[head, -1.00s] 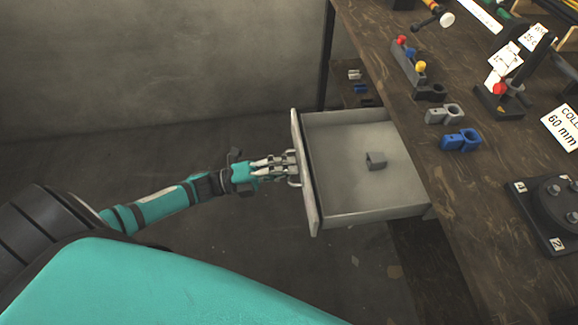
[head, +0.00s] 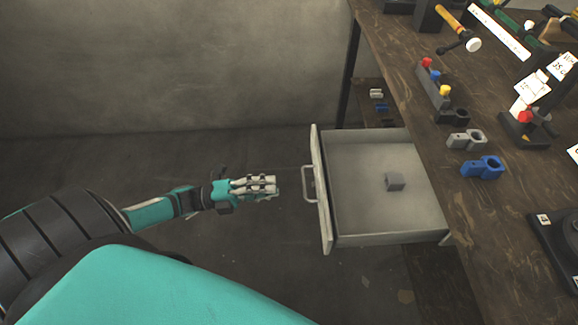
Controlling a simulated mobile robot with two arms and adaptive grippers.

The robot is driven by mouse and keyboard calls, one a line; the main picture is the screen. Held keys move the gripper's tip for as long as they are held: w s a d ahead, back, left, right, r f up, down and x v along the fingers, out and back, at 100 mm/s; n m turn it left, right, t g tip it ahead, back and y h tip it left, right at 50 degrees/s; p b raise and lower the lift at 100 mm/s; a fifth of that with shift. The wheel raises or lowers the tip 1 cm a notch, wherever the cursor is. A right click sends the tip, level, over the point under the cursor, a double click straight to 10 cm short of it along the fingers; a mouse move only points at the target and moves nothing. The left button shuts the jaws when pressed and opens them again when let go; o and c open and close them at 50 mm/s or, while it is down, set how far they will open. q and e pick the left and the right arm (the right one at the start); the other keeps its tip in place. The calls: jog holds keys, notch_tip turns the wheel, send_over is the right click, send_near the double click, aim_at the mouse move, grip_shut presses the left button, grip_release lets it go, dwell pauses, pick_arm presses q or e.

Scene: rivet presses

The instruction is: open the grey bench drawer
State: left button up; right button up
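The grey bench drawer (head: 372,240) stands pulled well out from under the bench, its inside showing. My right gripper is not in view.
The wooden bench top (head: 425,115) on the right holds a blue clamp piece (head: 482,167), a grey one (head: 466,139), a rack with coloured knobs (head: 433,88) and a hammer (head: 458,28). Open floor lies left of the drawer.

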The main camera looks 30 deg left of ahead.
pick_arm(q)
jog(key=shift+v, duration=1.45)
